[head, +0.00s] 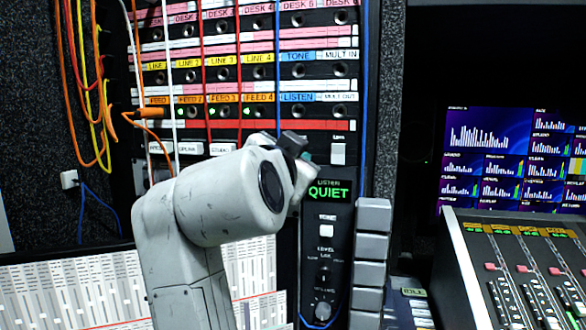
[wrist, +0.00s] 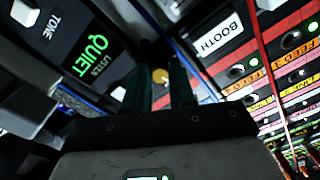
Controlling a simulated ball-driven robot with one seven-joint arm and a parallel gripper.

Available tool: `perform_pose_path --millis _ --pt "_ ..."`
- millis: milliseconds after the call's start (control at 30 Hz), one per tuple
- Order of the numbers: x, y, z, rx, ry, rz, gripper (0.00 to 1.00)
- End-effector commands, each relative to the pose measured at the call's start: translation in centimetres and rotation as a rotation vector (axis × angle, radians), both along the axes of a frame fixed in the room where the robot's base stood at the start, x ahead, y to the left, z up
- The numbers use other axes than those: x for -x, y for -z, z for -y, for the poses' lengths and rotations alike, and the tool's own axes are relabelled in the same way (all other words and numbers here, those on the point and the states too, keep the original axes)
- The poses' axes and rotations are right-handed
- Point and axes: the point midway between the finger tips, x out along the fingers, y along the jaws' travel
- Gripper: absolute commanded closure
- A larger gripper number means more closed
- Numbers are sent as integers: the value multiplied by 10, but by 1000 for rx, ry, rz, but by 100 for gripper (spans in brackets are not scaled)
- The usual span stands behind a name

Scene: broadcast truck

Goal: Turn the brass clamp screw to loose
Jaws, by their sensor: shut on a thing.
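The brass clamp screw (wrist: 159,75) shows in the wrist view as a small round gold head between my fingertips. My gripper (wrist: 161,82) is shut on it, with one dark green finger on each side. Any mark showing how far the screw is turned cannot be made out. In the head view my gripper (head: 304,158) is at the rack front, just above the green QUIET display (head: 328,191). The arm and wrist hide most of the gripper there, and the screw is hidden.
Patch rows (head: 250,60) with plugs and hanging red, white and blue cables rise above and left of my gripper. A blue cable (head: 363,90) runs close on the right. Grey blocks (head: 373,215) stand right of the display. A fader desk (head: 520,270) is at the far right.

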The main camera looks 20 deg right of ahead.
Motion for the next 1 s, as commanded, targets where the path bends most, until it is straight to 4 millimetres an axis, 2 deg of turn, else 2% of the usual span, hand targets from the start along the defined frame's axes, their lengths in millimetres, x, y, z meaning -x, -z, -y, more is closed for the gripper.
perform_pose_path --millis 33,300,800,833,1000 --pt "-1 6 0 -23 1 4 100" --pt "-1 5 0 -88 1 52 100" --pt "-1 4 0 -101 1 61 100" --pt "-1 4 0 -101 1 61 74" --pt "-1 3 0 -99 1 64 57"
